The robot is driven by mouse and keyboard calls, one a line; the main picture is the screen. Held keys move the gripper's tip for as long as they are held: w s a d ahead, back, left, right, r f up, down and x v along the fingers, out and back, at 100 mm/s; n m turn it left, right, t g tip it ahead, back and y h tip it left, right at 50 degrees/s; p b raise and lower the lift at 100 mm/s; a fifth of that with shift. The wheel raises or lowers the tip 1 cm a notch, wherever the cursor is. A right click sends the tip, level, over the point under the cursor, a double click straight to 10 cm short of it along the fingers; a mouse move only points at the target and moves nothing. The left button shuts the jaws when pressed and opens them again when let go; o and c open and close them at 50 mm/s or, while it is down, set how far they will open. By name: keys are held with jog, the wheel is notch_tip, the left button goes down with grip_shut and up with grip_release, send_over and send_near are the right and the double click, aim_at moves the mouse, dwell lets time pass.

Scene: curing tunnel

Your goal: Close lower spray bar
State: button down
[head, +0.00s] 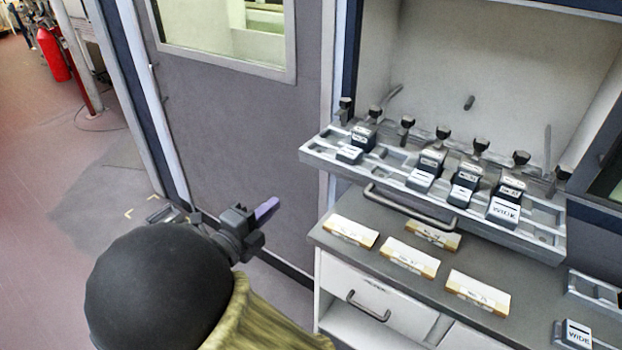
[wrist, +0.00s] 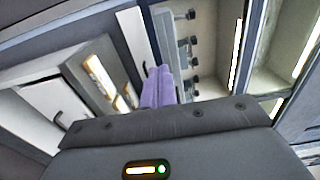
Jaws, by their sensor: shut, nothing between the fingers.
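A grey spray bar (head: 385,176) with several black knobs along its back and blocks in its slots juts out of the open tunnel bay in the head view. A bar handle (head: 410,209) is at its front edge. I cannot tell for sure that this is the lower bar. It also shows in the wrist view (wrist: 171,50), beyond my fingers. My gripper (head: 266,209) is left of the bar and apart from it, in front of the grey door panel. Its purple fingers (wrist: 158,84) are together and empty in the wrist view.
Below the bar is a grey counter (head: 345,247) with several labelled boxes (head: 408,259) on it. A white drawer (head: 335,283) with a handle is under it. A small tray (head: 592,290) is at the right. Open floor (head: 60,255) lies at the left.

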jog(key=p, duration=0.4)
send_near(316, 166)
jog(key=x, duration=0.6)
jog(key=shift+f, duration=0.1)
jog(key=shift+w+d+f, duration=0.1)
jog(key=shift+w+d, duration=0.1)
jog(key=shift+w, duration=0.15)
